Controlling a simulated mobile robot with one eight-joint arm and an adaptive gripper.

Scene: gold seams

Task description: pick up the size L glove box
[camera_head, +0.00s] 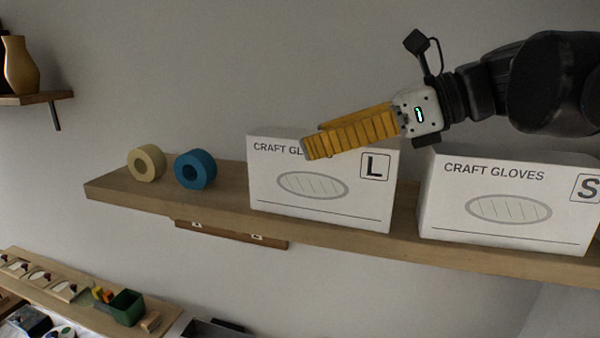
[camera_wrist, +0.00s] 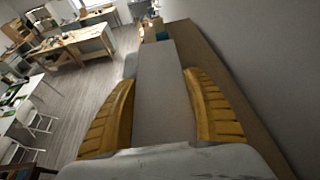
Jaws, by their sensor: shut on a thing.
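The size L glove box (camera_head: 312,205) is white, marked "CRAFT GLOVES" with an "L" in a square. It stands upright on the wooden shelf and looks to be still resting on it. My gripper (camera_head: 314,137) reaches in from the right with its yellow ribbed fingers over the box's upper part. One finger lies across the front face and covers part of the lettering; the other is behind, mostly hidden. In the wrist view the box (camera_wrist: 160,95) lies between both fingers, and my gripper (camera_wrist: 158,78) is shut on it.
The size S glove box (camera_head: 508,205) stands to the right on the same shelf (camera_head: 120,190), across a narrow gap. A blue tape roll (camera_head: 194,169) and a beige roll (camera_head: 146,163) stand to the left. The wall is close behind. Space above the box is clear.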

